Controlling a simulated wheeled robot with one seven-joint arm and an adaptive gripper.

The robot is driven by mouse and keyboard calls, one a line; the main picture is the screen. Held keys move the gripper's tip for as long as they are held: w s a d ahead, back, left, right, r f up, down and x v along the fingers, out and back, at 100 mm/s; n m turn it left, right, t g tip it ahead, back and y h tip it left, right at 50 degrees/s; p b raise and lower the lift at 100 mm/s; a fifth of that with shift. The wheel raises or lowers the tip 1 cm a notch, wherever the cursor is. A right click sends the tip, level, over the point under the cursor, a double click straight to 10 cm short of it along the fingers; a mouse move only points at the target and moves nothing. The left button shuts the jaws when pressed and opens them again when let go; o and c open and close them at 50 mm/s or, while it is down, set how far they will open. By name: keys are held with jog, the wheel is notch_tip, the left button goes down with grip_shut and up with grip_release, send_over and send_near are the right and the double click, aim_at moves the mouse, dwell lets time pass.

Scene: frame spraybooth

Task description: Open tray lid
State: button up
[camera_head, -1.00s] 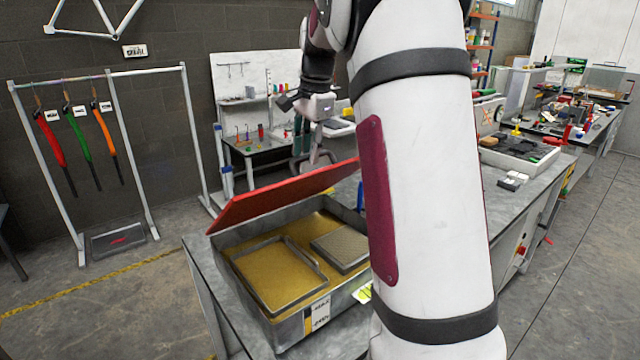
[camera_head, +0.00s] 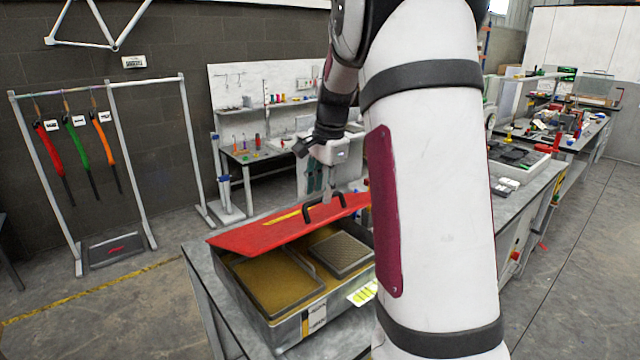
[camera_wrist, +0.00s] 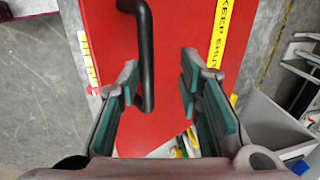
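The grey metal tray (camera_head: 290,328) stands on the bench, with gold-coloured contents showing inside. Its red lid (camera_head: 262,236) is partly open, tilted above the back of the tray. The lid's black handle (camera_head: 309,214) stands up from its top face, beside a yellow strip. My gripper (camera_head: 322,192) is just above the lid, close to the handle. In the wrist view my gripper (camera_wrist: 160,92) is open, its green-padded fingers apart. The handle (camera_wrist: 146,55) there lies between the fingertips' lines, nearer the left finger; I cannot tell whether they touch. My arm hides the tray's right side.
The grey bench (camera_head: 205,285) carries the tray and runs back to the right, with a parts tray (camera_head: 520,155) on it. A rack with hanging coloured items (camera_head: 107,140) stands at left. A tool table (camera_head: 260,150) is behind.

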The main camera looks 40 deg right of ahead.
jog(key=w+r+p, duration=0.1)
jog(key=w+r, duration=0.3)
jog(key=r, duration=1.1)
jog(key=shift+r, duration=0.15)
dwell(1.1)
jog(key=shift+w+d, duration=0.1)
dwell(0.4)
jog(key=s+a+f, duration=0.1)
jog(key=s+f, duration=1.3)
jog(key=f, duration=0.2)
notch_tip(320, 180, down, 14)
jog(key=w, duration=0.3)
jog(key=shift+r+p, duration=0.25)
jog(key=shift+p, duration=0.1)
jog(key=shift+c, duration=0.2)
grip_shut()
